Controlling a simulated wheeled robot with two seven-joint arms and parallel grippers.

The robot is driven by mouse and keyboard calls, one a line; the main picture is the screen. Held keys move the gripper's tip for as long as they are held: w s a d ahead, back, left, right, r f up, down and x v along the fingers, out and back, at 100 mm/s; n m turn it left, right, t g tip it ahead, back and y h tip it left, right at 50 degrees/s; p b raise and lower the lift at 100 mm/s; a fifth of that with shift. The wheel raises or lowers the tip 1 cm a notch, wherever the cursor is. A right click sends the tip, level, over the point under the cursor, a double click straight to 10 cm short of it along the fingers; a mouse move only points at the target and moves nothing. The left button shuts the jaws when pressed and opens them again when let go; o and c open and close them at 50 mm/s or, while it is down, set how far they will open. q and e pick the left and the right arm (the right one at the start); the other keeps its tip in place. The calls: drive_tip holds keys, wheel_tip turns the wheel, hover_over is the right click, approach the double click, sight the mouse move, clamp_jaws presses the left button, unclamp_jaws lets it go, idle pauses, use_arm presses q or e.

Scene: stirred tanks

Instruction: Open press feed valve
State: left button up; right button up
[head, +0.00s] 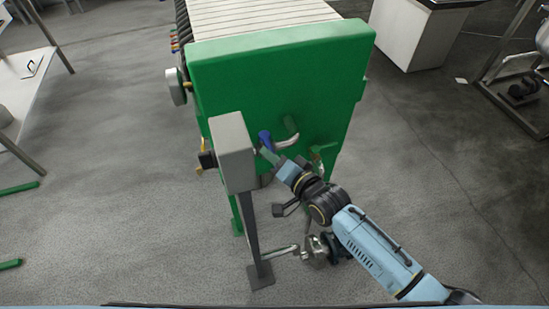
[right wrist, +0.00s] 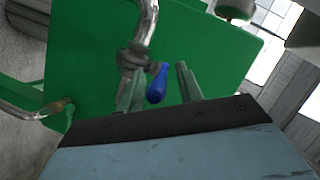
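The press feed valve is a metal valve (right wrist: 130,60) on a curved silver pipe at the green end plate of the press (head: 270,85). Its blue lever handle (right wrist: 157,83) shows in the right wrist view, and also in the head view (head: 265,140). My right gripper (right wrist: 160,90) is open, with its two greenish fingers on either side of the blue handle. A gap shows between the handle and the right finger; I cannot tell whether the left finger touches it. In the head view my right gripper (head: 269,156) is just below the handle. My left gripper is not in view.
A grey box on a post (head: 233,150) stands close left of my right gripper. The curved silver pipe (head: 288,142) is just right of the handle. A low pipe with metal fittings (head: 282,251) lies below.

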drive_tip(key=shift+c, duration=0.4)
clamp_jaws()
drive_tip(key=a+m+t+h+p, duration=0.1)
drive_tip(key=h, duration=0.1)
drive_tip(key=a+m+t+h+p, duration=0.1)
drive_tip(key=m, duration=0.1)
drive_tip(key=shift+s+a+r+h+p, duration=0.1)
drive_tip(key=shift+r+h+p, duration=0.1)
drive_tip(key=shift+h+p, duration=0.2)
